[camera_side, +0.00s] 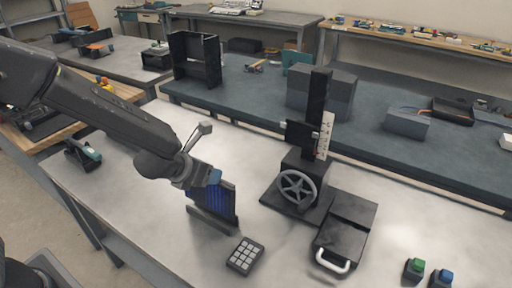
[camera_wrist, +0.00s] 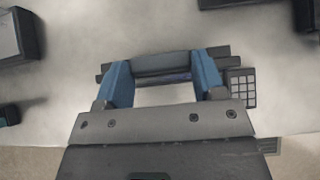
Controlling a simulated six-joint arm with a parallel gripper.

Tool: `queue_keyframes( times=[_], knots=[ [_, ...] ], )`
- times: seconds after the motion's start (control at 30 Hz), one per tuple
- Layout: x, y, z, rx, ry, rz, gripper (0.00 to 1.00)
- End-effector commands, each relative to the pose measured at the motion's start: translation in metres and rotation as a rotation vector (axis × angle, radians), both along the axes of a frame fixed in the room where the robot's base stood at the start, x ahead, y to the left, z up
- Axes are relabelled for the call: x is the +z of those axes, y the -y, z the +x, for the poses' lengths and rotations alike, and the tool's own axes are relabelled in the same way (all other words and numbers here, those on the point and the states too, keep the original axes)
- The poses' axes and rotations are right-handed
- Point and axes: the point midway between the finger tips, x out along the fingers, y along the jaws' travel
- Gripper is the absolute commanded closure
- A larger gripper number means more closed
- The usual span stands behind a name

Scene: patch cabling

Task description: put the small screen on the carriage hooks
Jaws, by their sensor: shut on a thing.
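The small screen (camera_side: 222,201) is a dark panel with a blue lit face, standing roughly upright over a low dark holder (camera_side: 210,221) on the bench. My gripper (camera_side: 211,178) is shut on its top edge. In the wrist view, the blue fingers of my gripper (camera_wrist: 162,75) close on a grey bar along the screen's top (camera_wrist: 166,64). I cannot tell whether the screen's bottom still rests in the holder. The carriage (camera_side: 299,134) is a dark block on the black column (camera_side: 318,98), to the right of and apart from the screen. Its hooks are too small to make out.
A handwheel (camera_side: 297,188) sits at the column's foot, beside a black box (camera_side: 345,225) with a white handle. A keypad (camera_side: 245,256) lies just in front of the holder. Green (camera_side: 414,268) and blue (camera_side: 441,277) buttons stand front right. Bench between holder and column is clear.

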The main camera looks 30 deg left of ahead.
Motion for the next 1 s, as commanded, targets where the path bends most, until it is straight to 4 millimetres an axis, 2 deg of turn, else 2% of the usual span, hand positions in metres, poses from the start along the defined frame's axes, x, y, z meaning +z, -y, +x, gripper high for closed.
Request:
queue_keyframes(
  times=[0.27, 0.47, 0.57, 0.7, 0.83, 1.0],
  knots=[
    [0.013, 0.009, 0.013, 0.01, 0.014, -0.004, 1.0],
    [0.042, 0.031, 0.038, 0.028, 0.038, -0.005, 1.0],
    [0.067, 0.051, 0.054, 0.039, 0.056, -0.007, 1.0],
    [0.112, 0.092, 0.074, 0.049, 0.087, -0.006, 1.0],
    [0.145, 0.123, 0.081, 0.038, 0.109, -0.005, 1.0],
    [0.171, 0.148, 0.082, 0.01, 0.125, -0.003, 1.0]
  ],
)
